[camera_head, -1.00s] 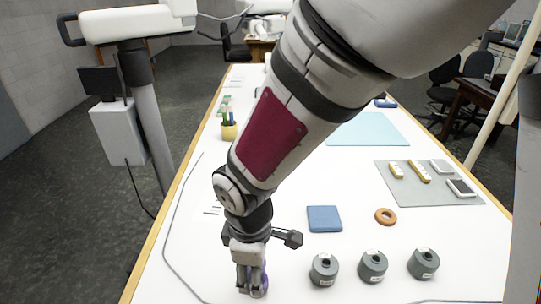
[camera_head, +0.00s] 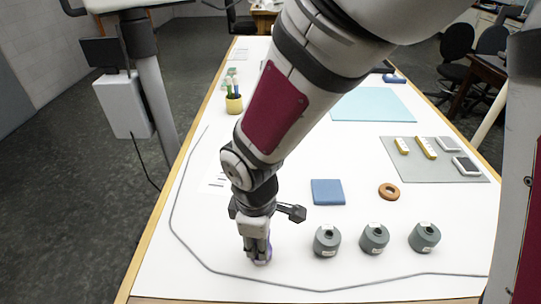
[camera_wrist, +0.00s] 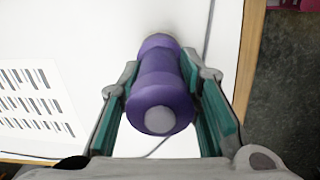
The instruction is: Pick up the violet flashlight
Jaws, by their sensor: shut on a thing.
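My gripper (camera_head: 257,250) points down near the front left of the white table. It is shut on the violet flashlight (camera_head: 264,253), which is mostly hidden behind the fingers in the head view. In the wrist view the flashlight (camera_wrist: 162,80) lies between the two teal-padded fingers (camera_wrist: 164,100), its end with a pale round disc facing the camera. It looks upright in the grip. I cannot tell whether its far end touches the table.
Several grey cylinders, such as the nearest one (camera_head: 327,240), stand right of my gripper. A blue square (camera_head: 328,192) and a brown ring (camera_head: 389,191) lie behind them. A grey cable (camera_head: 330,290) runs along the front. A pen cup (camera_head: 234,103) stands further back.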

